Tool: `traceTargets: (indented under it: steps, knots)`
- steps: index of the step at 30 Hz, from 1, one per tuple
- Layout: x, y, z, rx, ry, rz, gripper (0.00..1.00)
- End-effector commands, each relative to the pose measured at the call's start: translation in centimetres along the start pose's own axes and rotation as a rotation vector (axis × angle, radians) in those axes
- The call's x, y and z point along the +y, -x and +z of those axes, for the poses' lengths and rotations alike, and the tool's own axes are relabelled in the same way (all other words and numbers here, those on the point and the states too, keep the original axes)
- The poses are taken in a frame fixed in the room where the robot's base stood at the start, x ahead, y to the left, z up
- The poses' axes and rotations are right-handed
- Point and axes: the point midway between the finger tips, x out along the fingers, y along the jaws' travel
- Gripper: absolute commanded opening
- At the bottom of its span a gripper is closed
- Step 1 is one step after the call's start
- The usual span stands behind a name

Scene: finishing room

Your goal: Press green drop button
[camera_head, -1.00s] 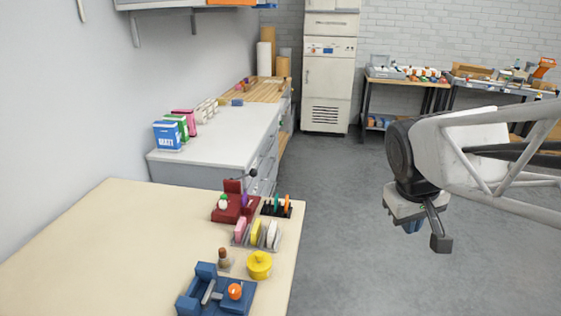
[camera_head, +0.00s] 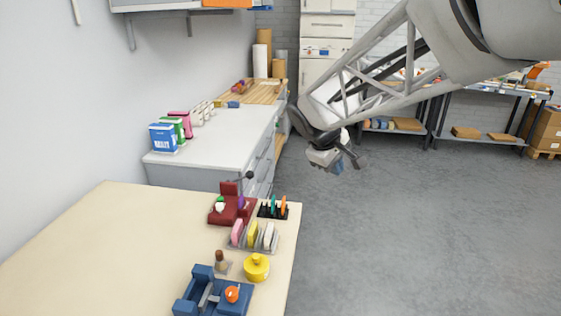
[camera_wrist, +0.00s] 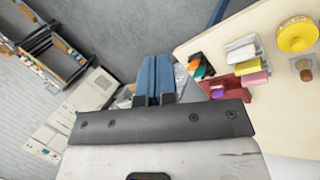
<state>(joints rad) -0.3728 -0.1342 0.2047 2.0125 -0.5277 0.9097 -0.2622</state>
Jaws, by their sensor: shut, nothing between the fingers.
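A dark red device (camera_head: 226,212) stands at the far right part of the cream table. A small green part (camera_head: 220,200) shows on it above a white piece, with a purple part (camera_head: 241,202) to the right. The green part is too small to make out its shape. The red device also shows in the wrist view (camera_wrist: 228,85), partly behind the gripper mount. My gripper (camera_head: 337,166) hangs in the air beyond the table's right edge, up and right of the device and apart from it. Its blue fingers (camera_wrist: 153,80) are together and empty.
The cream table (camera_head: 110,240) also holds a black rack (camera_head: 272,209), a tray of coloured pads (camera_head: 254,240), a yellow pot (camera_head: 257,268) and a blue fixture (camera_head: 212,296). A lever with a dark knob (camera_head: 249,175) rises behind the device. Grey floor lies clear to the right.

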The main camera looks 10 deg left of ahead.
Motion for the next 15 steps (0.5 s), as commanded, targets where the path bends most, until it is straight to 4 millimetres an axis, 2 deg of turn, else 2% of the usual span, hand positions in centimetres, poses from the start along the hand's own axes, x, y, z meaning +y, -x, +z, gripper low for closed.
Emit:
traceTargets:
  steps: [1, 15]
  knots:
    - [-0.1, -0.3, -1.5, -0.001, 0.031, 0.009, 0.00]
    - [-1.2, -2.1, -13.7, 0.004, 0.306, 0.114, 0.00]
